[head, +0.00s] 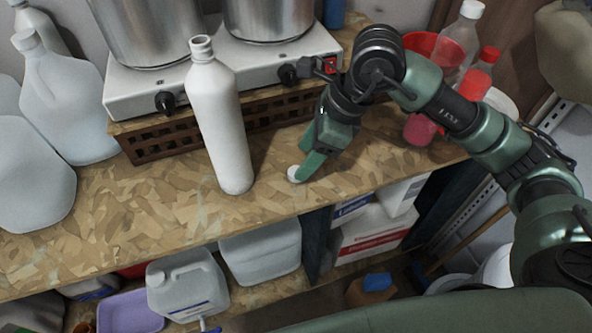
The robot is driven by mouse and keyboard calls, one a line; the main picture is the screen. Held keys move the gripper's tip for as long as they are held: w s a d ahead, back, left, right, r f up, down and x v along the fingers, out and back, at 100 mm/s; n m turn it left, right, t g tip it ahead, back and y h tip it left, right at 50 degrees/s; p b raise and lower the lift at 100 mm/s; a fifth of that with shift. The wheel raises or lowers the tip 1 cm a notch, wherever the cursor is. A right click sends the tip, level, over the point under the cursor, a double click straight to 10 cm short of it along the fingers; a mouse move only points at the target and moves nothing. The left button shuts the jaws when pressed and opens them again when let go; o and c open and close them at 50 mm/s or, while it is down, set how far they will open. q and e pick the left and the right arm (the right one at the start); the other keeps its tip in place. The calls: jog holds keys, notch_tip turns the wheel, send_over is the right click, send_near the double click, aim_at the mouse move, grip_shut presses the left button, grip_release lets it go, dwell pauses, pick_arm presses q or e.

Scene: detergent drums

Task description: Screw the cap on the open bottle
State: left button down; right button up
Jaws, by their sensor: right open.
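The open bottle (218,125) is tall, white and narrow. It stands upright on the wooden worktop, its uncapped neck at the top. A small white cap (293,173) lies on the worktop to the right of the bottle's base. My right gripper (305,162) points down at the cap, its green fingers open and at or very close to it. I cannot tell whether they touch the cap, and part of the fingers is hidden by the gripper's body. My left gripper is not in view.
A steel two-burner stove (135,100) with large pots stands on a brown crate (165,142) behind the bottle. Translucent jugs (65,95) crowd the left. A red funnel (435,47) and red-capped bottle (478,80) stand at the right. The worktop's front strip is clear.

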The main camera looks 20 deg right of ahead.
aim_at(294, 171)
jog(key=shift+w+a+f, duration=0.1)
jog(key=shift+f, duration=0.25)
jog(key=p+x, duration=0.2)
jog(key=x, duration=0.1)
jog(key=shift+w+f, duration=0.2)
jog(key=shift+f, duration=0.1)
jog(key=shift+a+f, duration=0.1)
jog(key=shift+f, duration=0.3)
grip_shut()
